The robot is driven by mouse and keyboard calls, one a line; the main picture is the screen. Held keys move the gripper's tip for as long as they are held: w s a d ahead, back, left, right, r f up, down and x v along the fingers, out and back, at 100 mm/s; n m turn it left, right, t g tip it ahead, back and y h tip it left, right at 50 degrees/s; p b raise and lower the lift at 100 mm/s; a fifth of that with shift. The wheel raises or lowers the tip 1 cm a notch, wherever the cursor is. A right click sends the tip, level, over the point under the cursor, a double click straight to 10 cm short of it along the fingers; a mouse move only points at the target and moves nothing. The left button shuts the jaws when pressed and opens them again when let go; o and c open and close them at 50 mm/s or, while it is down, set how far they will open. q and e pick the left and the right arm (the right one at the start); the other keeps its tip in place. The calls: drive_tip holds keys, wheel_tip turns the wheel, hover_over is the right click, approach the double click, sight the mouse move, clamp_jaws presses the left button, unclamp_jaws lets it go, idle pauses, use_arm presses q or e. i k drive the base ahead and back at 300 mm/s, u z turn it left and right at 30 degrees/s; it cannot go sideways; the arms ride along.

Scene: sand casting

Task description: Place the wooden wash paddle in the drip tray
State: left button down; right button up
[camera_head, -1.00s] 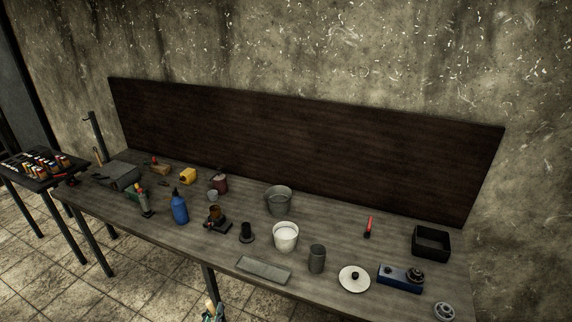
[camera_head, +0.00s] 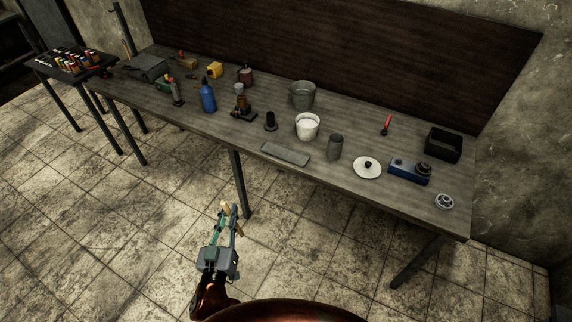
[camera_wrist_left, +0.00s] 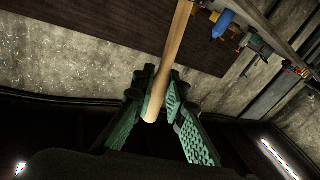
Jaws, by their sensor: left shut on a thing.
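My left gripper (camera_head: 229,222) is in front of the table, over the floor and apart from the tabletop. It is shut on the wooden wash paddle (camera_wrist_left: 176,48), a pale wooden stick that runs up between the green fingers in the left wrist view. Only a small tan part of the paddle shows in the head view, at the fingertips. A shallow, flat grey tray (camera_head: 286,153), which looks like the drip tray, lies near the table's front edge. It looks empty. My right gripper is not in view.
On the table (camera_head: 225,130), a white bucket (camera_head: 307,126) stands behind the tray and a grey cylinder (camera_head: 335,147) at its right. A black stand (camera_head: 270,121) is at its back left. A white lid (camera_head: 367,167) and a black box (camera_head: 443,144) are farther right.

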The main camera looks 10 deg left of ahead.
sight(291, 156)
drive_tip(key=k, duration=0.85)
drive_tip(key=z, duration=0.85)
drive_tip(key=i, duration=0.8)
drive_tip(key=z, duration=0.45)
drive_tip(key=i, duration=0.8)
drive_tip(key=u, duration=0.9)
drive_tip(key=i, duration=0.55)
drive_tip(key=u, duration=0.4)
